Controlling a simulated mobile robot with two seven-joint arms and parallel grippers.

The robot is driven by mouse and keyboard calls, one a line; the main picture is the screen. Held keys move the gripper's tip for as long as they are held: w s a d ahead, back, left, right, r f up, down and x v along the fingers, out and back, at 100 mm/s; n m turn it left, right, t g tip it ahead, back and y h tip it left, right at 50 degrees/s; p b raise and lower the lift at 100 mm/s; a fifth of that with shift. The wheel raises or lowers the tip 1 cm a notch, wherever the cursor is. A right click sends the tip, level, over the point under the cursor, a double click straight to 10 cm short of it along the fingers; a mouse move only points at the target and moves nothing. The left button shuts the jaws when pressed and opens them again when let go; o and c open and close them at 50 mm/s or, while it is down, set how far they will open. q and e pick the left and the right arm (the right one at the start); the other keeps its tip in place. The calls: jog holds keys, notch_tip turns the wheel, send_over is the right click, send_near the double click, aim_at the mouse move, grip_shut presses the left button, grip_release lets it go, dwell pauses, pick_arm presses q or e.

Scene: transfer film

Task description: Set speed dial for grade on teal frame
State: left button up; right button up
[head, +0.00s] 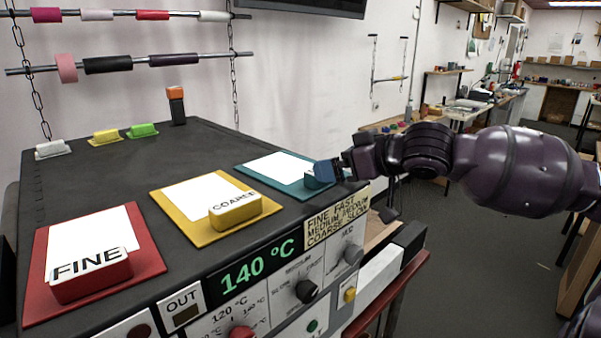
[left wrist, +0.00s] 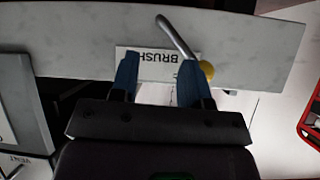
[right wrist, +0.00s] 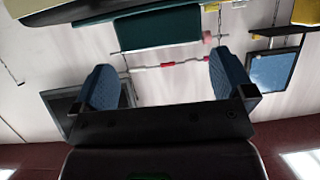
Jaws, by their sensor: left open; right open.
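The teal frame (head: 258,172) lies at the right end of the dark machine top, with a white sheet in it. My right gripper (head: 325,173) is at its right corner; blue there may be a finger or a block, I cannot tell. In the right wrist view the right gripper (right wrist: 165,85) is open, with a teal surface (right wrist: 165,28) beyond its fingers. A black knob (head: 307,291) on the front panel has small, hard-to-read marks. A sign (head: 337,215) reads FINE FAST, MEDIUM MEDIUM, COARSE SLOW. The left gripper (left wrist: 160,78) is open before a BRUSH label (left wrist: 150,62).
A red frame (head: 152,258) holds a FINE block (head: 92,275), and a yellow frame (head: 175,215) holds a COARSE block (head: 235,211). A display (head: 258,268) reads 140 °C. A grey knob (head: 352,254) is further right. A metal lever (left wrist: 178,38) is near the left gripper.

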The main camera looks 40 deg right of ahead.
jog(key=shift+f+x, duration=0.25)
jog(key=shift+x, duration=2.2)
jog(key=shift+s, duration=0.1)
jog(key=c, duration=0.7)
